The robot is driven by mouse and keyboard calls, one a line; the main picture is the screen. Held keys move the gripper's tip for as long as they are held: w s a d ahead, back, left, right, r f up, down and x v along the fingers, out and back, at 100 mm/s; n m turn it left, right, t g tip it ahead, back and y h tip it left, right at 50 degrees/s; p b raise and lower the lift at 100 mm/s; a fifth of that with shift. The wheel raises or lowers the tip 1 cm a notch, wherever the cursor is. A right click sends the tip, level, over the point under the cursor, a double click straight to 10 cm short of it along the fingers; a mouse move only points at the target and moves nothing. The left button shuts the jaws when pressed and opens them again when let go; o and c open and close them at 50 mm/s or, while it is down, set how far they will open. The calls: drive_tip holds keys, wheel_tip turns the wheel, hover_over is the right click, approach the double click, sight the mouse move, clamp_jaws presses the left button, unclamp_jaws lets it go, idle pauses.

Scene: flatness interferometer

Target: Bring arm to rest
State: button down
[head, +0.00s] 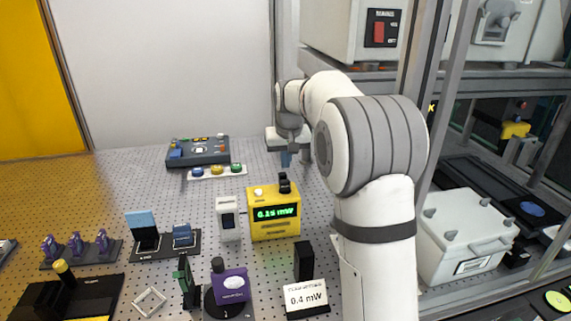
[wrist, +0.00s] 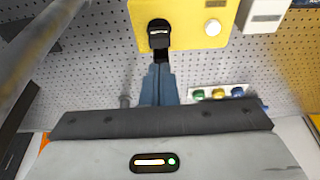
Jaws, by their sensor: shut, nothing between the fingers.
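My arm reaches over the perforated bench from the right side in the head view. My gripper (head: 286,159) points down near the back of the bench, behind the yellow power meter (head: 274,225), whose display reads 0.15 mW. In the wrist view the blue-grey fingers (wrist: 160,80) are together, with nothing between them. They point toward the black knob (wrist: 158,34) on the yellow meter (wrist: 190,50); whether they touch it I cannot tell, though the head view shows the gripper apart from the meter.
A button strip (head: 217,172) and a grey control box (head: 197,151) stand at the back. Metal frame posts (head: 437,90) and a white case (head: 465,235) are on the right.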

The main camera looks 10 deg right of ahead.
drive_tip(key=v, duration=0.8)
drive_tip(key=s+f, duration=0.4)
drive_tip(key=s, duration=0.7)
drive_tip(key=s+f, duration=0.4)
drive_tip(key=s, duration=0.8)
drive_tip(key=s+f, duration=0.5)
drive_tip(key=s, duration=0.7)
drive_tip(key=shift+a+b, duration=0.35)
drive_tip(key=shift+b, duration=0.1)
